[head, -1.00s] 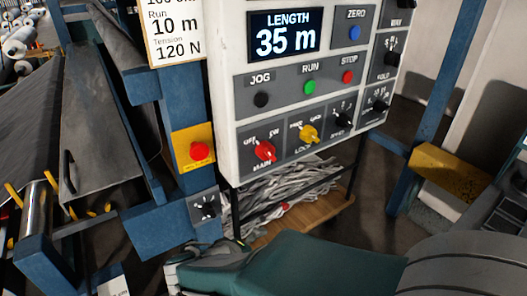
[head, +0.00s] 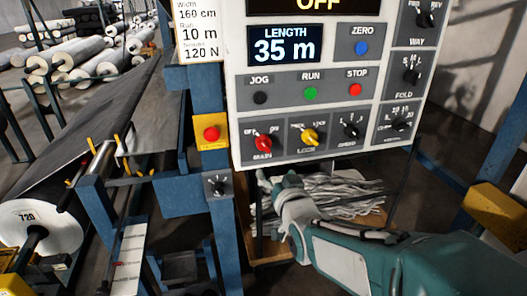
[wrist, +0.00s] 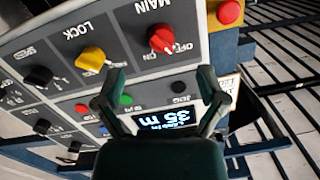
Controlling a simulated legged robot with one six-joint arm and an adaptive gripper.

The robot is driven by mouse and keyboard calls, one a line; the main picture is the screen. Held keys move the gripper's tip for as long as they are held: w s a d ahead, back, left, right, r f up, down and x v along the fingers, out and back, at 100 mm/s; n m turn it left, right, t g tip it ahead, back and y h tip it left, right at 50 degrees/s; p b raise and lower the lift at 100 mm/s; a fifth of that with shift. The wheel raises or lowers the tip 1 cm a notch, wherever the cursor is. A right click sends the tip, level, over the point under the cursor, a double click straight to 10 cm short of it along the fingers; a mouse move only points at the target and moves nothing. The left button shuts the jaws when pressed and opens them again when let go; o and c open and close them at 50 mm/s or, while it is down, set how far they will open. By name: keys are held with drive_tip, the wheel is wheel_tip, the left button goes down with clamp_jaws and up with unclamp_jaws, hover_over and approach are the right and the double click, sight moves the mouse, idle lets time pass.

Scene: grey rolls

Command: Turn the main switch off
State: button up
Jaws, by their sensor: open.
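The main switch (head: 263,141) is a red rotary knob at the lower left of the grey control panel, with OFF and ON marks above it. Its setting is too small to tell. In the wrist view the main switch (wrist: 162,40) shows at the top centre, beyond my fingertips and apart from them. My gripper (wrist: 160,74) is open and empty, its two fingers spread toward the panel. In the head view my arm reaches up from the lower right, its end below the panel's lower edge; the fingers are not clear there.
The yellow lock knob (head: 309,137) sits just right of the main switch. A red button on a yellow plate (head: 211,133) is to its left, on a blue post. Pale scraps (head: 335,195) lie beneath the panel. A cut-off display above reads OFF (head: 318,5).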

sight(262, 147)
drive_tip(key=shift+m+t, duration=0.3)
drive_tip(key=shift+t, duration=0.2)
drive_tip(key=x, duration=0.6)
drive_tip(key=d+r+x, duration=0.1)
drive_tip(key=x, duration=0.3)
drive_tip(key=shift+w+r, duration=0.1)
drive_tip(key=shift+w, duration=0.05)
drive_tip(key=shift+w+a, duration=0.2)
drive_tip(key=shift+a, duration=0.1)
drive_tip(key=shift+w+a, duration=0.1)
drive_tip(key=shift+a, duration=0.55)
drive_tip(key=shift+d, duration=0.45)
drive_tip(key=c, duration=1.2)
